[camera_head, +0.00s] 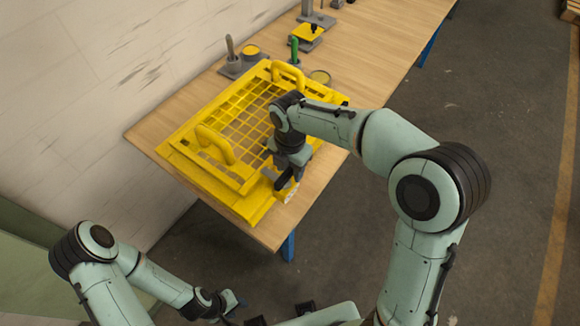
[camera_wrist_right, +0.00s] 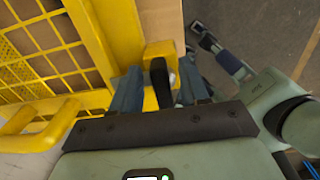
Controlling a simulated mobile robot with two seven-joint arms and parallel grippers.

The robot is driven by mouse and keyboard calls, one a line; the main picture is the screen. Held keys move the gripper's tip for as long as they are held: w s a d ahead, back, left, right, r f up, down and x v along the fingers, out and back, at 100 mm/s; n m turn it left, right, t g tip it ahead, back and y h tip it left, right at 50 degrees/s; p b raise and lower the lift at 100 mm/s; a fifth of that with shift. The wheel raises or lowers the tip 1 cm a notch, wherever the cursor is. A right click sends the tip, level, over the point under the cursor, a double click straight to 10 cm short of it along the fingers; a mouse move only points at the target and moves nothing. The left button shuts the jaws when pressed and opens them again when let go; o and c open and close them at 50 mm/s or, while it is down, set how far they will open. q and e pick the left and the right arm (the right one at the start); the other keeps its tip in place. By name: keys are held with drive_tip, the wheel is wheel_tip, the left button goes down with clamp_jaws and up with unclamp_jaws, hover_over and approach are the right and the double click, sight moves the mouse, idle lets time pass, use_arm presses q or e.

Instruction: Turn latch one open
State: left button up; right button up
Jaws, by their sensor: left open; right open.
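A yellow guard with a grid panel (camera_head: 238,120) and two arched handles lies on the wooden table. At its near right corner a small yellow block (camera_wrist_right: 160,52) carries a black latch lever (camera_wrist_right: 159,78); I cannot tell from any label whether this is latch one. My right gripper (camera_head: 286,182) points down over this corner and hides much of it in the head view. In the right wrist view my right gripper (camera_wrist_right: 158,92) is open, with the black lever between its two fingers, not visibly clamped. My left gripper (camera_head: 236,302) is open and empty, low and clear of the table.
On the table (camera_head: 375,55) behind the guard stand a grey base with a post (camera_head: 230,55), a green-handled tool (camera_head: 294,50), a round yellow-topped part (camera_head: 250,51) and other fixtures. A pale wall borders the table's left side. The floor on the right is open.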

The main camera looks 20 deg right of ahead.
clamp_jaws()
drive_tip(key=m, duration=0.4)
drive_tip(key=shift+s+d+m, duration=0.2)
drive_tip(key=shift+s+m, duration=0.1)
drive_tip(key=shift+s, duration=0.1)
drive_tip(key=m, duration=0.2)
drive_tip(key=s+m, duration=0.1)
drive_tip(key=m, duration=0.1)
drive_tip(key=shift+m, duration=0.3)
drive_tip(key=m, duration=0.4)
drive_tip(key=shift+s+a+b, duration=0.15)
drive_tip(key=shift+s+b, duration=0.15)
drive_tip(key=shift+s, duration=0.1)
use_arm(q)
drive_tip(key=shift+s+f, duration=0.5)
drive_tip(key=shift+f, duration=0.2)
use_arm(e)
drive_tip(key=shift+s+a+m, duration=0.15)
drive_tip(key=shift+m, duration=1.05)
drive_tip(key=shift+s+a+m, duration=0.15)
drive_tip(key=shift+m, duration=1.05)
drive_tip(key=shift+r, duration=0.1)
